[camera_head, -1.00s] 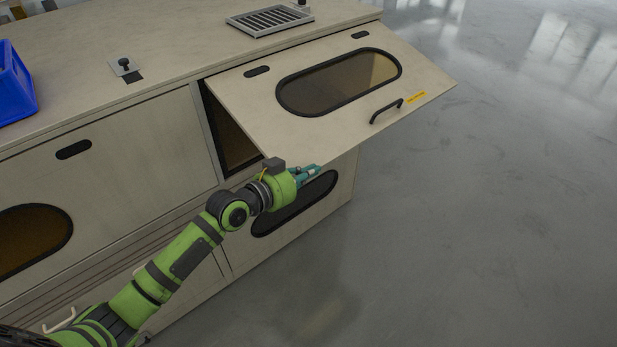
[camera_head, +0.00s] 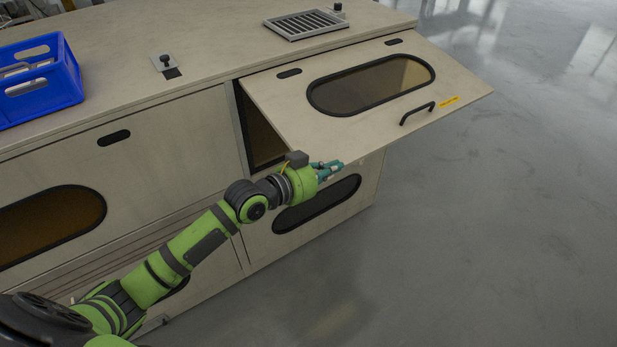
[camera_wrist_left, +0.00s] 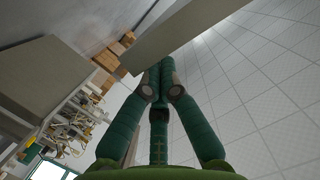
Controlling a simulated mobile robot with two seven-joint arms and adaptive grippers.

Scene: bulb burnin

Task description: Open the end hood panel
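The end hood panel (camera_head: 290,115) is swung up and out from the right part of the beige cabinet, with a dark gap under its left side. It has a dark oval window, a black handle (camera_head: 417,113) and a yellow label near its outer edge. My left gripper (camera_head: 331,170) is just below the panel's lower edge, well left of the handle. Its teal fingers are drawn together with nothing seen between them in the left wrist view (camera_wrist_left: 161,88). A pale slab crosses above the fingertips there; I cannot tell whether they touch it. My right gripper is out of view.
A blue crate (camera_head: 72,88) stands on the cabinet top (camera_head: 215,60) at left, with a small knob fitting (camera_head: 166,63) and a metal grille (camera_head: 305,24) further along. A closed hood panel (camera_head: 165,135) is left of the opening. The grey floor (camera_head: 510,220) at right is clear.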

